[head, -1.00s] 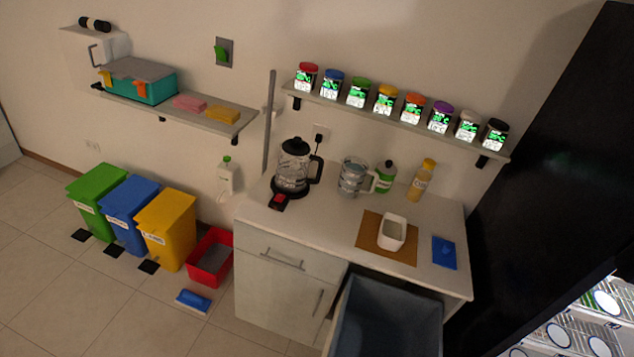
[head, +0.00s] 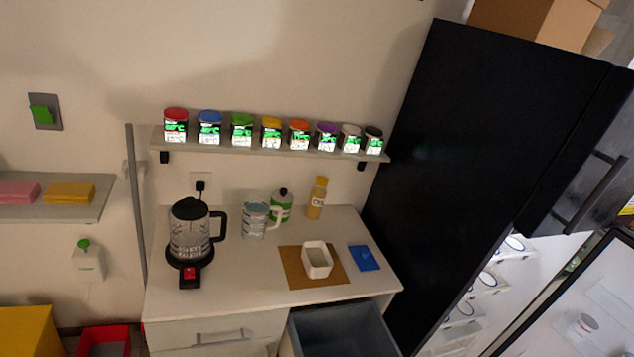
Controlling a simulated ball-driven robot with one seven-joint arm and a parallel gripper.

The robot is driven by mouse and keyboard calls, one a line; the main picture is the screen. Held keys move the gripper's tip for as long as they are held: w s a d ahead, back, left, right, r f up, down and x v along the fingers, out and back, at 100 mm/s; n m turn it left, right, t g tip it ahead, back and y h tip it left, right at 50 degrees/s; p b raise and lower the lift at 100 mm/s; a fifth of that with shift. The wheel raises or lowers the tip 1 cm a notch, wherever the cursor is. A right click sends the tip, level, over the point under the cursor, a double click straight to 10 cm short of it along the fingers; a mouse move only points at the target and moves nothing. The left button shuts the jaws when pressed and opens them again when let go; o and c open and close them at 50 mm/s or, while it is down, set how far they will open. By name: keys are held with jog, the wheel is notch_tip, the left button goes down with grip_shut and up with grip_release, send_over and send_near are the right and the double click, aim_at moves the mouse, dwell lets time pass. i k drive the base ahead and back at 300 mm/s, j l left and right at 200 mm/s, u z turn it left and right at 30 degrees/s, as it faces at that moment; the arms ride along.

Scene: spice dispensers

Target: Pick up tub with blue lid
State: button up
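The tub with the blue lid (head: 209,127) stands upright on the wall shelf (head: 270,149). It is second from the left in a row of several tubs with lit labels. The tub with the red lid (head: 176,125) is on its left and the tub with the green lid (head: 242,128) is on its right, with small gaps between. My gripper is not in view, so I cannot see its state or its distance from the tub.
Below the shelf is a counter (head: 235,290) with a kettle (head: 190,235), a glass jug (head: 255,220), bottles and a white bowl (head: 316,259) on a brown mat. A vertical pole (head: 135,200) stands left of the shelf. A tall black cabinet (head: 450,170) stands right.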

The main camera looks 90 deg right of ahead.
aim_at(318, 262)
jog(key=i+z, duration=0.2)
jog(key=z, duration=0.25)
jog(key=i+z, duration=0.2)
jog(key=z, duration=0.2)
jog(key=i+j+z, duration=0.1)
jog(key=z, duration=0.35)
jog(key=i+z, duration=0.25)
jog(key=z, duration=0.25)
jog(key=i+j+z, duration=0.1)
jog(key=i+z, duration=0.15)
jog(key=z, duration=0.2)
jog(key=i+j+z, duration=0.2)
jog(key=z, duration=0.3)
jog(key=i+j+z, duration=0.2)
jog(key=z, duration=0.3)
